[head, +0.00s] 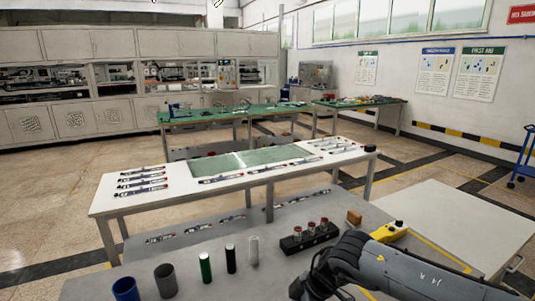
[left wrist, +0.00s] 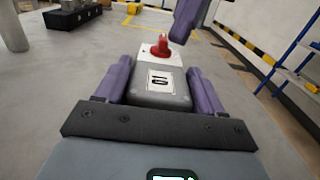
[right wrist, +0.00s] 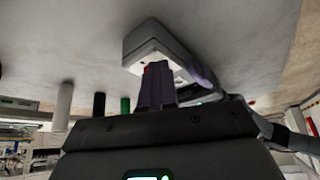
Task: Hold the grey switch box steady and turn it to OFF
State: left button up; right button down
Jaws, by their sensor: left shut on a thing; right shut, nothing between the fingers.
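The grey switch box (left wrist: 158,98) sits between the two purple fingers of my left gripper (left wrist: 160,85) in the left wrist view, and these are shut on its sides. It has a white label with black marks and a red knob (left wrist: 160,48) on a white plate at its far end. My right gripper (right wrist: 155,85) is shut and empty, its fingertips close to the red knob. Whether they touch it cannot be told. The switch box also shows in the right wrist view (right wrist: 155,42), where the closed fingers partly hide the knob. I cannot make it out in the head view.
A black block with red-topped parts (head: 310,237) stands on the grey table, with a yellow box (head: 388,231) to its right. A blue cup (head: 125,289), a grey cup (head: 165,280) and several cylinders stand left. A white table (head: 160,208) is behind.

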jog(key=shift+w, duration=0.95)
dwell(0.7)
jog(key=shift+w+d, duration=0.1)
jog(key=shift+d, duration=0.25)
jog(key=shift+r, duration=3)
jog(key=shift+d, duration=0.1)
